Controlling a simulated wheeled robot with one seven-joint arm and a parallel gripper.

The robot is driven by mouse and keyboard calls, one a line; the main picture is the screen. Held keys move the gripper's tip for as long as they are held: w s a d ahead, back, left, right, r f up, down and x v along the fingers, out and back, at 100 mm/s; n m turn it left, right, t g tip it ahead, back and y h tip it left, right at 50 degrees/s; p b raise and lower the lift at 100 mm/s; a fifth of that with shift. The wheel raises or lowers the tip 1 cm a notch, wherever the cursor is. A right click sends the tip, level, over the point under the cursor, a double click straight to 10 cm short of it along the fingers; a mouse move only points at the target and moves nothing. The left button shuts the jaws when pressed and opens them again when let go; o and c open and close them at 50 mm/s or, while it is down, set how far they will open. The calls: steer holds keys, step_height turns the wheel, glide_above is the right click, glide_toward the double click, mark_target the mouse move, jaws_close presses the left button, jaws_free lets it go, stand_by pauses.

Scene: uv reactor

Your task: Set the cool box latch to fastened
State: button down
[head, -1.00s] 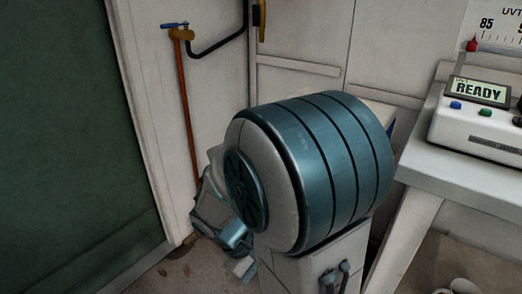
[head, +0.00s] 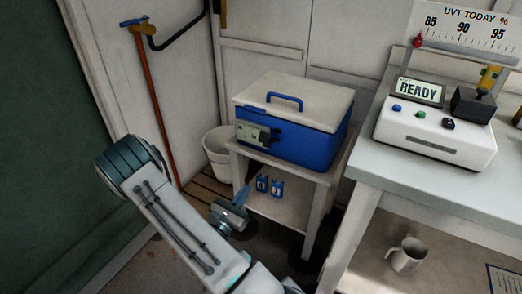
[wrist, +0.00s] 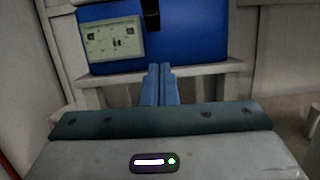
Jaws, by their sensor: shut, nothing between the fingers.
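The cool box (head: 308,148) is blue with a pale lid and a blue handle (head: 285,98). It stands on a small white table. A dark latch (head: 275,135) is on its front beside a pale label; the latch also shows at the top of the wrist view (wrist: 151,14). The frames do not show clearly whether it is fastened. My gripper (head: 246,188) is low in front of the table, below and apart from the latch. Its blue fingers (wrist: 160,68) are together and empty, pointing toward the box front.
The small table (head: 322,186) has two blue numbered items (head: 270,186) on its lower shelf. A white bucket (head: 217,150) stands left of it. A bench (head: 400,175) with a READY instrument (head: 435,133) is at the right. A jug (head: 407,256) stands beneath the bench.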

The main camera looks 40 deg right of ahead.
steer(key=shift+w+a+f+n+t, duration=0.15)
steer(key=shift+w+n+t, duration=0.1)
steer(key=shift+n+t, duration=0.2)
glide_toward(270, 139)
steer(key=d, duration=0.2)
steer(key=shift+w+d+r+b, duration=0.25)
steer(key=shift+w+d+b, duration=0.1)
steer(key=shift+d+b, duration=0.1)
steer(key=shift+w+a, duration=0.1)
